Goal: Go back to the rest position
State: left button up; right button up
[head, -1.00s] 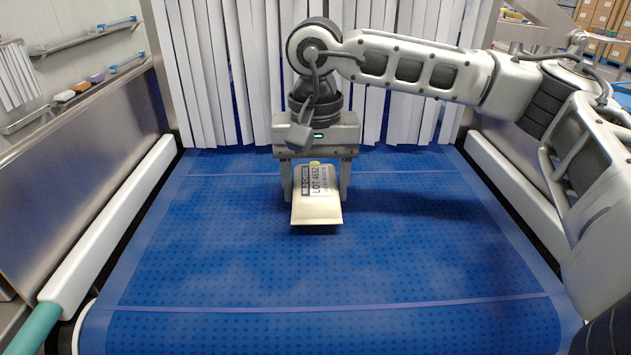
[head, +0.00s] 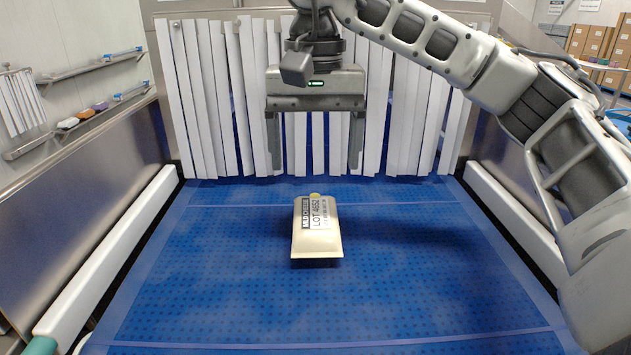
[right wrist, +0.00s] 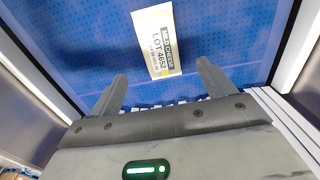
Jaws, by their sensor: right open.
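My right gripper (head: 315,158) hangs open and empty over the far part of the belt, in front of the white strip curtain. A cream packet (head: 317,228) labelled LOT 4652 lies on the blue belt (head: 230,270), below the gripper and nearer the camera. The right wrist view shows the packet (right wrist: 160,42) on the belt beyond the two spread fingers (right wrist: 160,90), apart from them. My left gripper does not show in any view.
The strip curtain (head: 220,100) closes the far end of the tunnel. White side rails (head: 110,255) and steel walls bound the belt. A shelf with small items (head: 85,115) is on the left wall. The belt around the packet is clear.

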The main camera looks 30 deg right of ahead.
aim_at(316, 214)
jog(key=shift+r, duration=0.85)
notch_tip(316, 214, down, 12)
notch_tip(316, 214, up, 2)
jog(key=shift+r, duration=0.25)
jog(key=shift+w+a+r, duration=0.15)
jog(key=shift+w+r, duration=0.05)
jog(key=shift+r, duration=0.3)
jog(key=shift+f, duration=0.1)
